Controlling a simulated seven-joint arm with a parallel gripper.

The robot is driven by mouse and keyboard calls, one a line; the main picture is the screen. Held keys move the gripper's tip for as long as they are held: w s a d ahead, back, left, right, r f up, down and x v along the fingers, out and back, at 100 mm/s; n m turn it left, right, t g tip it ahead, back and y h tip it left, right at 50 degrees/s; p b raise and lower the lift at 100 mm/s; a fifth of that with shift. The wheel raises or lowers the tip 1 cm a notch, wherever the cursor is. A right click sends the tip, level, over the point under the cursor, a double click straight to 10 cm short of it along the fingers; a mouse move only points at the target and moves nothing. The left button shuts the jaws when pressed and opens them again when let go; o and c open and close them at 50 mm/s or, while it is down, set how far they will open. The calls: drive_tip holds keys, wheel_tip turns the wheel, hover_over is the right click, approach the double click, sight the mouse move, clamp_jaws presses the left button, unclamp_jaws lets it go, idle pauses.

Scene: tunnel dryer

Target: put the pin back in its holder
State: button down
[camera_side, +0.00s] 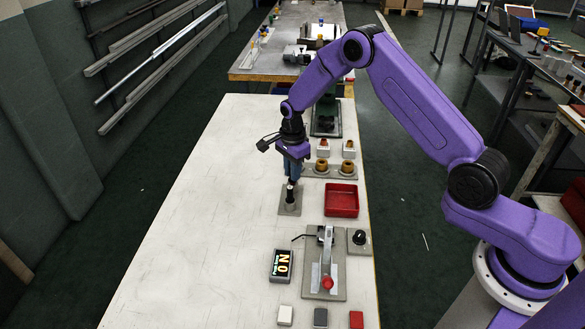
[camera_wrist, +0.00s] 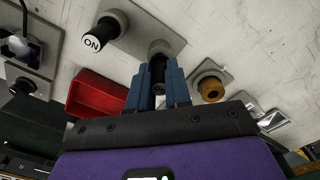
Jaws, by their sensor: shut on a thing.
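My gripper (camera_side: 290,178) points down over a small grey plate (camera_side: 284,210) near the middle of the bench. Its blue fingers are shut on the dark pin (camera_wrist: 158,72), seen in the wrist view between the gripper fingers (camera_wrist: 158,88). The pin lines up with a dark round holder (camera_wrist: 158,47) on the grey plate in the wrist view. The fingers hide much of it, and I cannot tell how deep the pin sits. A black cylinder with a white "ON" face (camera_wrist: 92,41) stands on the same plate, beside the holder.
A red tray (camera_side: 341,200) lies right of my gripper. Orange ringed parts (camera_side: 347,168) stand behind the tray. A lit display (camera_side: 282,265), a red-knobbed lever (camera_side: 327,282) and a black knob (camera_side: 359,238) are nearer the front. The bench to the left is clear.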

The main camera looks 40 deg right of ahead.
drive_tip(key=shift+f, duration=0.55)
drive_tip(key=c, duration=1)
unclamp_jaws()
drive_tip(key=shift+r, duration=0.1)
wheel_tip(320, 180, up, 17)
drive_tip(key=shift+r, duration=0.1)
